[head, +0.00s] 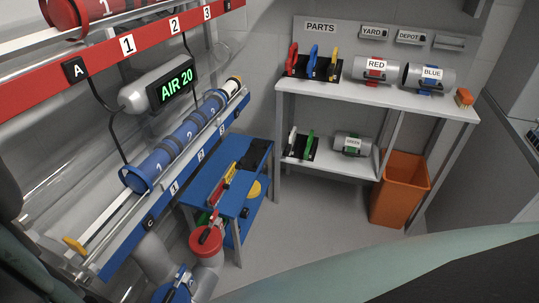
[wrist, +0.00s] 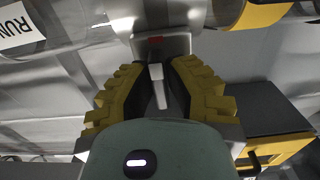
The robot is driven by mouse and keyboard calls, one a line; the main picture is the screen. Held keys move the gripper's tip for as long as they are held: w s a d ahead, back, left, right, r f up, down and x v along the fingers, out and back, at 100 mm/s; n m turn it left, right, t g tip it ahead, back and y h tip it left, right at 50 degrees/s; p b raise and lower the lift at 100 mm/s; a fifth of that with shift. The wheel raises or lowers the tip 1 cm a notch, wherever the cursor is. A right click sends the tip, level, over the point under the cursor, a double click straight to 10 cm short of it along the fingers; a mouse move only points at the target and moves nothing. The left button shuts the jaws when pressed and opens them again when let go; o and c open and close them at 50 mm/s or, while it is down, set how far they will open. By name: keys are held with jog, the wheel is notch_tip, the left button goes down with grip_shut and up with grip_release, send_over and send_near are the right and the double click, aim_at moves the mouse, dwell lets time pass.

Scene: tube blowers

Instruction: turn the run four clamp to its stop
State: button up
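In the wrist view, my gripper (wrist: 160,66) points up the picture, with a yellow, ribbed finger on each side and dark inner faces. A narrow pale grey lever-like piece (wrist: 157,85) stands between the fingers, below a light grey block with a small red mark (wrist: 155,39). I cannot tell whether the fingers press on the piece. A clear tube with a white label reading "RUN" (wrist: 15,25) is at upper left; its number is out of frame, so I cannot confirm run four. My gripper does not show in the head view.
Yellow-rimmed parts (wrist: 262,14) and a dark box with a yellow front (wrist: 270,125) lie to the right of my gripper. In the head view are blue rail C (head: 190,178), a blue cart (head: 205,196), a parts shelf (head: 390,98) and an orange bin (head: 400,190). Open floor lies between.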

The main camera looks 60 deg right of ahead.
jog(key=o, duration=0.4)
jog(key=shift+o, duration=0.2)
jog(key=v, duration=1.2)
